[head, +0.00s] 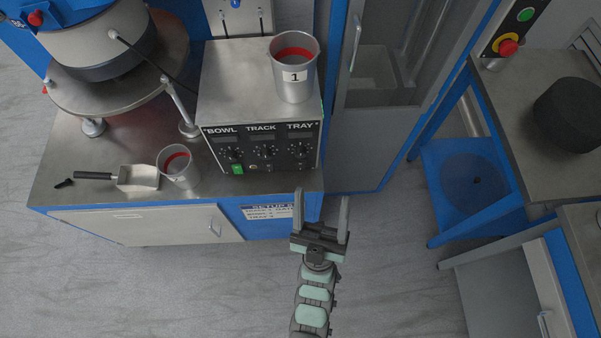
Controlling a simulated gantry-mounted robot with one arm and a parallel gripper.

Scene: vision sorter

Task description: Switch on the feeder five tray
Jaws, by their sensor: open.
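A metal control box (220,90) stands on the steel bench, its black front panel (284,169) facing me. The panel has columns marked BOWL, TRACK and TRAY, each with a dark display and a knob. The TRAY knob (300,150) is at the right. A green switch (238,169) shows low under BOWL. The small controls below TRACK and TRAY are too dark to read. I see no number five on the box. My gripper (321,197) is open and empty, in front of the bench edge, below the panel's right end in the picture.
A metal cup marked 1 (295,85) stands on the box. A blue-framed cabinet (375,150) stands right. A red stop button (508,48) is at upper right. Floor around my arm is clear.

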